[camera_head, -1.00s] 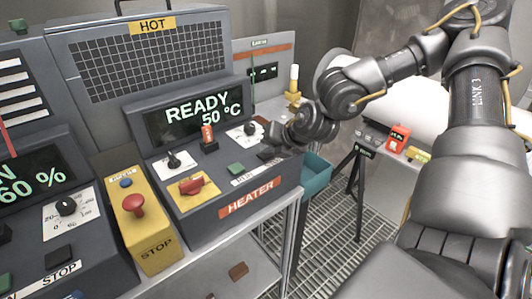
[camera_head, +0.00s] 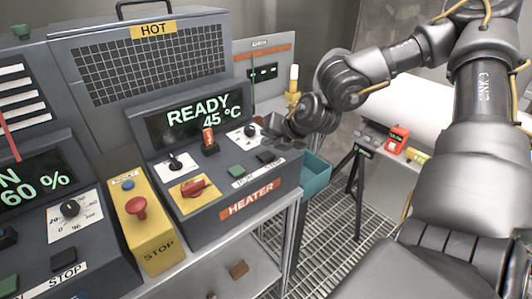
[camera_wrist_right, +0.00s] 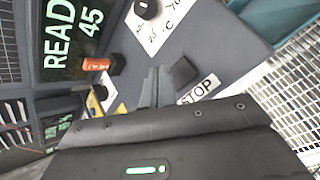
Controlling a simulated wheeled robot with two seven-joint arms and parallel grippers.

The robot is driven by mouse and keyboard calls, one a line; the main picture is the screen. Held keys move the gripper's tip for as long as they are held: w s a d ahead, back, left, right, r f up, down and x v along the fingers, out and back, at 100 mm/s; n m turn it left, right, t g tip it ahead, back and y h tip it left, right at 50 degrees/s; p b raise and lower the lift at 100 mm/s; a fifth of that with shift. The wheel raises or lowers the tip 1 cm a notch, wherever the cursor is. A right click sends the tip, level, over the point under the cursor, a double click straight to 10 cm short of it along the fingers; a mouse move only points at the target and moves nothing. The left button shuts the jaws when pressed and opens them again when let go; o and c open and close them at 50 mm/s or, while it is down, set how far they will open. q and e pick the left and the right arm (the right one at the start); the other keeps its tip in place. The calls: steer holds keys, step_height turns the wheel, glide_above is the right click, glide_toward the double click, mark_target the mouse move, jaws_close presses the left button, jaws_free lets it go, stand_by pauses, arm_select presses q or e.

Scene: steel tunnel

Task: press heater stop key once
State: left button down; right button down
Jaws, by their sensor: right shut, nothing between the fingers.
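The heater console has a sloped grey panel (camera_head: 228,192) with a HEATER label (camera_head: 248,199) and a display (camera_head: 196,118) reading READY 45 °C. The dark heater stop key (camera_head: 265,156) sits at the panel's right side, right of a green key (camera_head: 236,170). In the right wrist view the dark key (camera_wrist_right: 183,71) lies beside a STOP label (camera_wrist_right: 198,89). My right gripper (camera_head: 272,130) is shut and empty, with its tips (camera_wrist_right: 156,82) over the panel near the stop key. They look apart from the key. My left gripper is not in view.
A yellow box with a red STOP button (camera_head: 136,207) stands left. A teal bin (camera_head: 315,178) is right of the console.

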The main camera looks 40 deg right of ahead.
mark_target(269, 157)
steer(key=shift+r+p, duration=0.8)
steer(key=shift+r, duration=0.95)
